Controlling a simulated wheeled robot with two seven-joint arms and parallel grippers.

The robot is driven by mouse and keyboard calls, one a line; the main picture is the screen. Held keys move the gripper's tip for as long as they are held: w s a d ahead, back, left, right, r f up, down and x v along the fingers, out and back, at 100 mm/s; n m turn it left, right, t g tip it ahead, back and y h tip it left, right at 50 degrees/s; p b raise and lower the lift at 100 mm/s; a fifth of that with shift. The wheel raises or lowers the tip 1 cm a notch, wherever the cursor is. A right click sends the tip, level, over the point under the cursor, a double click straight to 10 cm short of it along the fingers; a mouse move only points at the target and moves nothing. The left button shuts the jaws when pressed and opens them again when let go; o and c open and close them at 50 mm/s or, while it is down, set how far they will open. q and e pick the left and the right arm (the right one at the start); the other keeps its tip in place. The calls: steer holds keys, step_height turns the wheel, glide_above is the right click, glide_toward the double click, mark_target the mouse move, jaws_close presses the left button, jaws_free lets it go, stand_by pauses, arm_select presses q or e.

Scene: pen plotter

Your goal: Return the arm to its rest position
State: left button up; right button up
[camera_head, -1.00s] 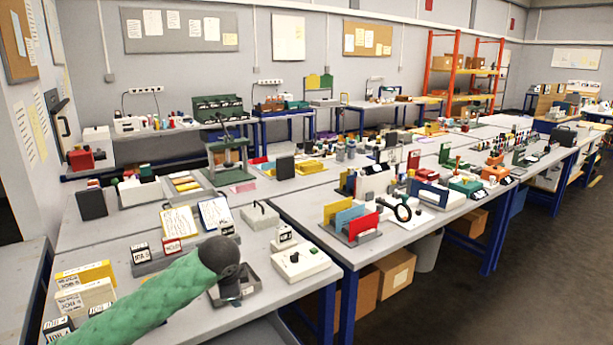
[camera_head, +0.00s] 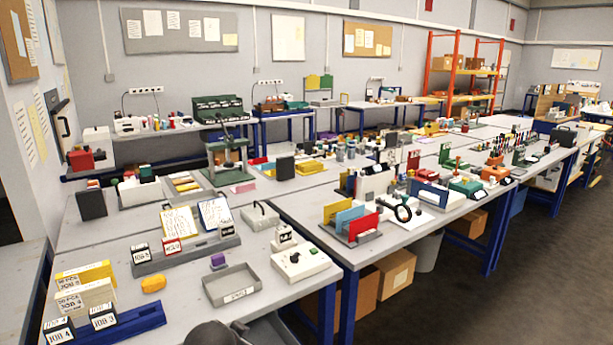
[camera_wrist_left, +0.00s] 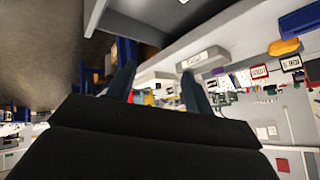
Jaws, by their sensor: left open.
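My left arm shows in the head view only as a dark grey rounded part (camera_head: 214,334) at the bottom edge, below the front of the near table. In the left wrist view my left gripper (camera_wrist_left: 157,80) has its two dark fingers spread apart, with nothing between them. The wrist view is tilted, with the table edge and floor around the fingers. My right gripper is in neither view.
The near table holds a grey tray (camera_head: 231,286), a purple block (camera_head: 218,261), a yellow block (camera_head: 153,283), a blue holder (camera_head: 137,321) with job cards, and a white switch box (camera_head: 300,262). Bare tabletop (camera_head: 190,302) lies left of the tray.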

arm_select(q)
steer(key=s+f+n+g, duration=0.2)
steer(key=s+f+g, duration=0.1)
steer(key=s+f, duration=0.8)
steer(key=s+f+n+g, duration=0.2)
steer(key=s+f, duration=0.9)
steer(key=s, duration=0.9)
steer(key=shift+a+f+g+h, duration=0.15)
steer(key=shift+f+g+h, duration=0.2)
steer(key=shift+g, duration=0.55)
steer(key=shift+c, duration=0.4)
